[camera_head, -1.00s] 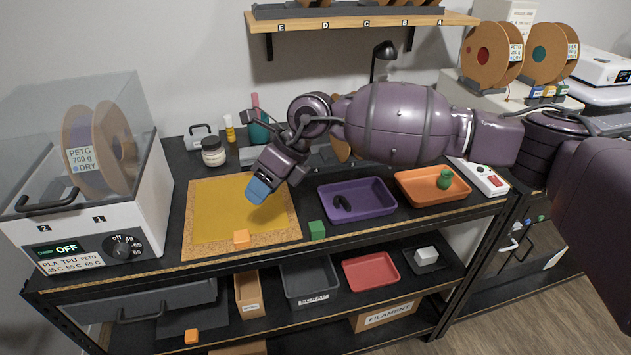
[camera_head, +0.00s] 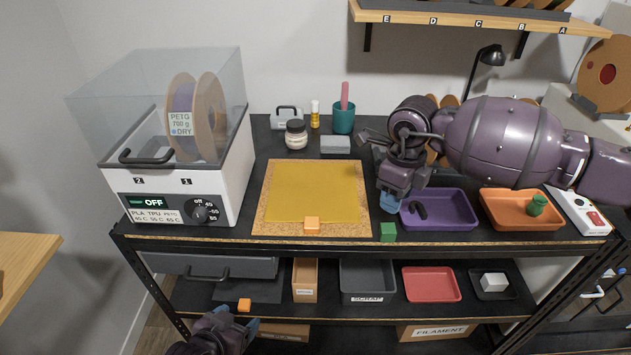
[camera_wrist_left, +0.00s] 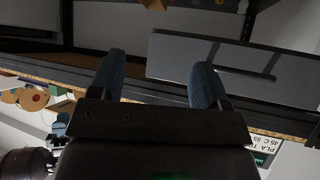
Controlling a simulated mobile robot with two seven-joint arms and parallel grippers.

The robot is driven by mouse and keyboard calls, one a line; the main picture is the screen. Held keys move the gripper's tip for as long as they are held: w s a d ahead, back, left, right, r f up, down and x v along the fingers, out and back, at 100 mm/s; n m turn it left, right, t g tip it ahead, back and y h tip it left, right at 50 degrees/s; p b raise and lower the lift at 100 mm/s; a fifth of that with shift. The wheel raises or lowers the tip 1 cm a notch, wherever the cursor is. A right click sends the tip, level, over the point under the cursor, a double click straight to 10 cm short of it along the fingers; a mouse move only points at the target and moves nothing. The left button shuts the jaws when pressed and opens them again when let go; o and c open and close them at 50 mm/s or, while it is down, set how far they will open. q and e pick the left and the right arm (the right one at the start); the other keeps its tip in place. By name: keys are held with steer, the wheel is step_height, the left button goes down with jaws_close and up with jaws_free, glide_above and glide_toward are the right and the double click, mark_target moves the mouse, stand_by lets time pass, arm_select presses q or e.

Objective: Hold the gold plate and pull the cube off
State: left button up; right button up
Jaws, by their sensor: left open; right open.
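The gold plate (camera_head: 315,185) lies flat on a cork mat (camera_head: 262,228) on the bench top. An orange cube (camera_head: 312,225) sits at the plate's front edge. My left gripper (camera_head: 237,318) is low in front of the bench, below the top. In the left wrist view its two blue fingers (camera_wrist_left: 160,68) are spread with nothing between them. My right gripper (camera_head: 391,203) is over the bench just right of the cork mat, pointing down. Its fingers look close together and partly hidden, and I see nothing held.
A green cube (camera_head: 388,232) stands right of the mat. A purple tray (camera_head: 465,225) and orange tray (camera_head: 510,222) are further right. A filament dryer (camera_head: 160,207) stands left. A shelf below holds bins and another orange cube (camera_head: 244,305). A grey drawer (camera_wrist_left: 225,65) shows ahead of the left fingers.

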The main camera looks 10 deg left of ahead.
arm_select(q)
steer(key=w+d+r+m+g+h, duration=0.2)
steer(key=w+d+r+m+g, duration=0.3)
steer(key=d, duration=0.4)
steer(key=w+d+r+m+g+h, duration=0.2)
steer(key=w+d+r+m+g, duration=0.1)
steer(key=w+d+r+m, duration=0.5)
steer(key=m+g+y, duration=0.1)
steer(key=g+y, duration=0.2)
steer(key=y, duration=0.3)
glide_toward(312, 222)
step_height(312, 222, down, 9)
steer(key=shift+s+f, duration=0.1)
steer(key=c, duration=1.1)
steer(key=shift+c, duration=0.2)
